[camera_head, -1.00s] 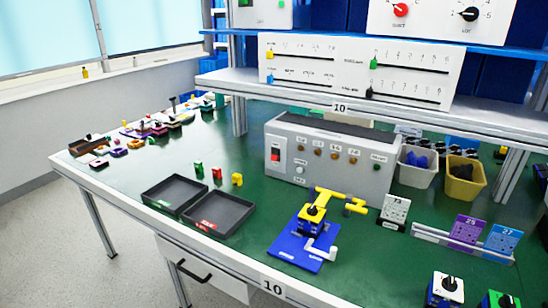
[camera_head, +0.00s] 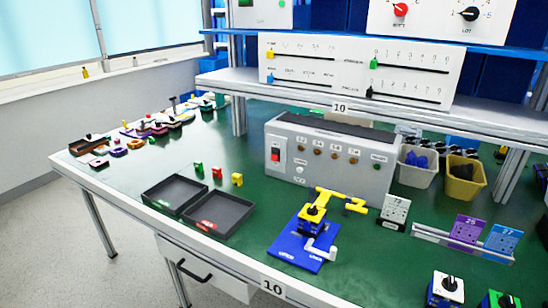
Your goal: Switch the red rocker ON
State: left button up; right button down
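A red rocker (camera_head: 275,154) sits on the left part of the front face of a grey control box (camera_head: 335,165) on the green table. The rocker is small in view, and I cannot tell which way it is tipped. Several small round knobs and buttons are to its right on the same face. Neither of my grippers shows in the head view.
Two black trays (camera_head: 217,231) lie at the front left of the box. A blue base with a yellow-armed device (camera_head: 297,250) stands in front of the box. Small coloured blocks (camera_head: 216,172) stand left of it. Grey and yellow bins (camera_head: 463,184) are at right. A shelf (camera_head: 390,116) overhangs behind.

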aim_at(275, 152)
jog(key=i+j, duration=0.25)
jog(key=j, duration=0.15)
jog(key=i+j, duration=0.2)
jog(key=j, duration=0.15)
jog(key=i+j, duration=0.25)
jog(key=j, duration=0.15)
jog(key=i+j, duration=0.2)
jog(key=j, duration=0.2)
jog(key=i+j, duration=0.25)
jog(key=j, duration=0.15)
